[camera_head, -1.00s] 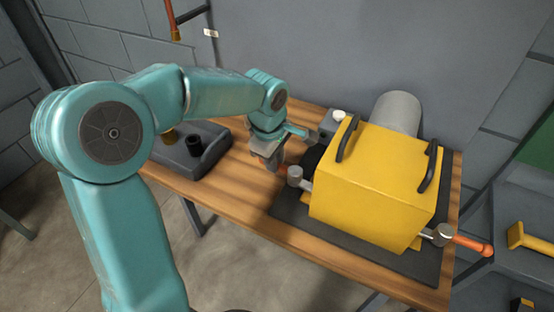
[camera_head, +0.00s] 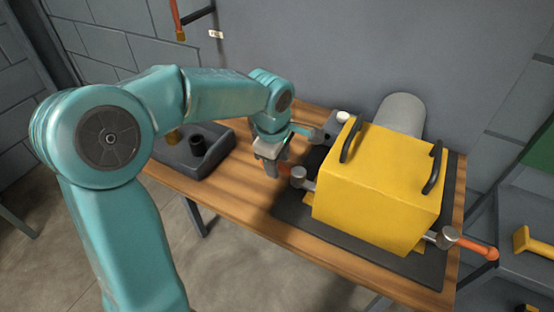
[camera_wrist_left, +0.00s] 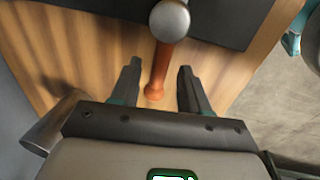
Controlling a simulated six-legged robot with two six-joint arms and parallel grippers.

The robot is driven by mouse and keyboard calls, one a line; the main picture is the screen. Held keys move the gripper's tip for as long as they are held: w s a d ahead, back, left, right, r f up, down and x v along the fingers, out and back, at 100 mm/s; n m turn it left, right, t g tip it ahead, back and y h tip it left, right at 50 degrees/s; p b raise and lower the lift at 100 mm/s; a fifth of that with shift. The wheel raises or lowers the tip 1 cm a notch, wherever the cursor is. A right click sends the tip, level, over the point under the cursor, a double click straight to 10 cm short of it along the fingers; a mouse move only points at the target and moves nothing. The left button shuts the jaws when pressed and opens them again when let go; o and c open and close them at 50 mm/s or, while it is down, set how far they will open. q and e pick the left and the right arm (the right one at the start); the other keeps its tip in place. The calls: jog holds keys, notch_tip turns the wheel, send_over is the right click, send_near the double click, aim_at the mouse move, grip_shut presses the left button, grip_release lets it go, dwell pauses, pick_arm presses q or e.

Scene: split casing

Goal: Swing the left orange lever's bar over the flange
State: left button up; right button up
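The left orange lever (camera_wrist_left: 159,70) runs down from a round metal knob (camera_wrist_left: 170,20) in the left wrist view. In the head view its knob (camera_head: 298,175) stands at the left side of the yellow casing (camera_head: 378,178), and its orange bar (camera_head: 285,170) is partly hidden by my gripper. My left gripper (camera_wrist_left: 158,82) is open, with one finger on each side of the orange bar's end and visible gaps to both. In the head view my left gripper (camera_head: 275,168) is low over the table, left of the casing. The flange cannot be clearly made out.
A right orange lever (camera_head: 478,250) sticks out at the casing's right side. The casing stands on a dark mat (camera_head: 290,209) on a wooden table (camera_head: 235,190). A dark tray (camera_head: 185,160) lies at the table's left end. Black handles (camera_head: 350,138) rise from the casing top.

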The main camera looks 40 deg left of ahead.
pick_arm(q)
jog(key=shift+a+f, duration=0.1)
notch_tip(320, 180, up, 16)
jog(key=s+p, duration=0.2)
jog(key=shift+s+d+p, duration=0.25)
jog(key=shift+d+p, duration=0.1)
dwell(0.4)
